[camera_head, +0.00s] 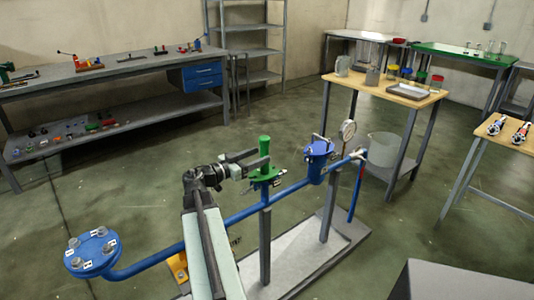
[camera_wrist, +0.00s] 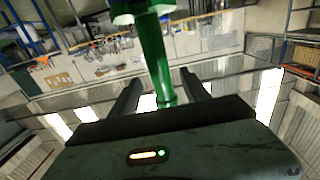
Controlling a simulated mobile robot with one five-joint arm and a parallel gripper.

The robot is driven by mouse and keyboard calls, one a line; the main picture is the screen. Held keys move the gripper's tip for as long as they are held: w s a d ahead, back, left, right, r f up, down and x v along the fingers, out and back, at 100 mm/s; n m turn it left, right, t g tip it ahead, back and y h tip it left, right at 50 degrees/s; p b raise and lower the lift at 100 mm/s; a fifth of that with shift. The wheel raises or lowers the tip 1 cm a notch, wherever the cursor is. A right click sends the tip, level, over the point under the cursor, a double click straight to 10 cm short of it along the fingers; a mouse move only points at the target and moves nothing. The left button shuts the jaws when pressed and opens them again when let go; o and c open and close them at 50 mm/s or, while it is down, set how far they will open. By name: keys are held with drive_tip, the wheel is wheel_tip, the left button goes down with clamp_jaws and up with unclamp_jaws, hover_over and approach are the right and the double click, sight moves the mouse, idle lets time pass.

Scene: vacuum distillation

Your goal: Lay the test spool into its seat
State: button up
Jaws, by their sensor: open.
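A green upright piece (camera_head: 264,149) with a round grip on top and a wider green flange below stands on the blue pipe line (camera_head: 230,218). I cannot tell for sure whether this piece is the test spool, and I cannot make out a separate seat. My gripper (camera_head: 254,161) is open, with its fingers level with the green grip. In the wrist view, the green stem (camera_wrist: 158,55) runs between the two dark fingers of my gripper (camera_wrist: 160,78), with gaps on both sides.
A blue lidded vessel (camera_head: 319,150), a round gauge (camera_head: 347,131) and a bolted blue flange (camera_head: 92,252) belong to the pipe line. A wooden-topped table (camera_head: 385,91) with jars stands behind. A workbench (camera_head: 100,68) stands at the left. Open floor lies between.

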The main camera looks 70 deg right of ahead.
drive_tip(key=shift+w+a, duration=0.4)
drive_tip(key=shift+a, duration=0.2)
